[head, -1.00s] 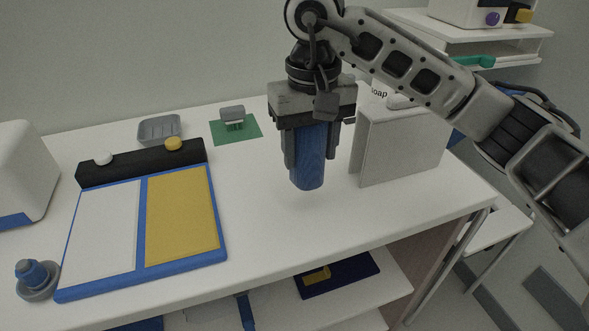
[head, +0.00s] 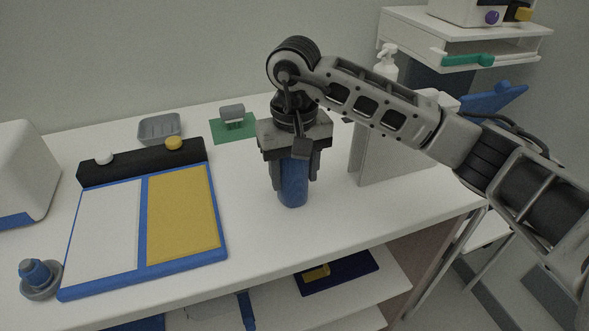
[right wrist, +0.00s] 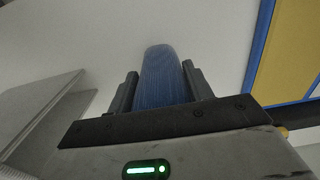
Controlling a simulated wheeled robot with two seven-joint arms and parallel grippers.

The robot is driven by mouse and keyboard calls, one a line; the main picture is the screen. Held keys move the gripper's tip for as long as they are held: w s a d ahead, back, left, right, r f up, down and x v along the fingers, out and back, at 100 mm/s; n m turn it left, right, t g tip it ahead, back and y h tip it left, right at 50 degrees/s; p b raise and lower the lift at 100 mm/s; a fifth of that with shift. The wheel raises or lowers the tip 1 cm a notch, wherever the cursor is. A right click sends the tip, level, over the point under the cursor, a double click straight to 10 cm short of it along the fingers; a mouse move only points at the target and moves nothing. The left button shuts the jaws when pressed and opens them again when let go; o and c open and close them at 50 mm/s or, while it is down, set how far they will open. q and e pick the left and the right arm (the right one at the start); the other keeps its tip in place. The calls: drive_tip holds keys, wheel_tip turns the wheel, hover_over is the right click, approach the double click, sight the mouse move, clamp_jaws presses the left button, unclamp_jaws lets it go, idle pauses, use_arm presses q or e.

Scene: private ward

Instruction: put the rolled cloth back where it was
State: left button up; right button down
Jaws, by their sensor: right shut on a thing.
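The rolled cloth (head: 293,190) is blue and held upright in my right gripper (head: 292,178), over the table to the right of the two-panel board. In the right wrist view the cloth (right wrist: 163,75) stands between the two dark fingers (right wrist: 165,90). The fingers are shut on it. I cannot tell whether its lower end touches the table. My left gripper is in neither view.
A blue-framed board (head: 145,268) with white and yellow panels lies on the white table (head: 350,215). A grey upright panel (head: 395,155) stands to the right. A green mat (head: 220,128) with a grey block and a grey tray (head: 160,130) are at the back.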

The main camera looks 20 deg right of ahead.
drive_tip(key=c, duration=0.6)
unclamp_jaws()
drive_tip(key=shift+r, duration=0.1)
wheel_tip(320, 180, up, 12)
drive_tip(key=shift+r, duration=0.1)
